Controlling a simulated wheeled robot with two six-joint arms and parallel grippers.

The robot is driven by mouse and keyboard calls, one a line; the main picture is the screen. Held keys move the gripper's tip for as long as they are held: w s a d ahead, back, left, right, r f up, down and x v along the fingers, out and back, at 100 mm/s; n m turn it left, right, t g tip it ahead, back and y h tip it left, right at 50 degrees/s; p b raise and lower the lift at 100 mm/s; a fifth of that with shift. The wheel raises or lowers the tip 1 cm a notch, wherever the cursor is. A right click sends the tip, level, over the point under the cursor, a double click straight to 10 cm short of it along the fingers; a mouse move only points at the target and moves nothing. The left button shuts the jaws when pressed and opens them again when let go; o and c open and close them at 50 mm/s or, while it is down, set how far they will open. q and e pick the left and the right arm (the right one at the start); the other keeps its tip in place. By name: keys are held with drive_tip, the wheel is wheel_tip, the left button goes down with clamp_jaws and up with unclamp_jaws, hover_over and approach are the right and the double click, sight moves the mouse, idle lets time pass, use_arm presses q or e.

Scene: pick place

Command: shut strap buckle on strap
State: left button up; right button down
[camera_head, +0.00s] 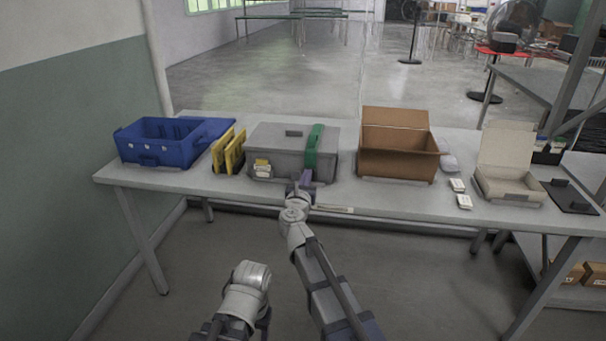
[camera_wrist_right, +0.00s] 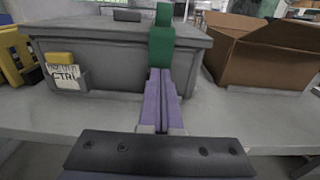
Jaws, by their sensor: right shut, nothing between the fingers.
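The grey lidded box (camera_head: 270,148) stands shut on the table. A green strap (camera_head: 314,148) runs over the right part of its lid and down its front; it also shows in the right wrist view (camera_wrist_right: 162,45). I cannot make out the buckle as a separate part. My right gripper (camera_head: 303,180) is shut and empty just in front of the strap's lower end. In the right wrist view its purple fingers (camera_wrist_right: 160,85) are together and overlap the strap's lower part; I cannot tell if they touch. My left arm is low at the front, and its fingertips are not visible.
A blue crate (camera_head: 165,158) and yellow holders (camera_head: 229,152) stand left of the grey box. An open cardboard box (camera_head: 397,160) stands to the right, with small white items (camera_head: 460,190) and an open white carton (camera_head: 508,182) beyond.

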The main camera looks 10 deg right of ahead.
use_arm(q)
drive_tip(key=shift+s+a+r+p, duration=0.1)
drive_tip(key=shift+a+r+p, duration=0.1)
drive_tip(key=shift+r+p, duration=0.4)
drive_tip(key=shift+s+a+r+p, duration=0.1)
drive_tip(key=shift+a+r+p, duration=0.05)
drive_tip(key=shift+r+p, duration=0.4)
use_arm(e)
drive_tip(key=r+v, duration=0.2)
drive_tip(key=v, duration=0.9)
drive_tip(key=shift+r, duration=0.2)
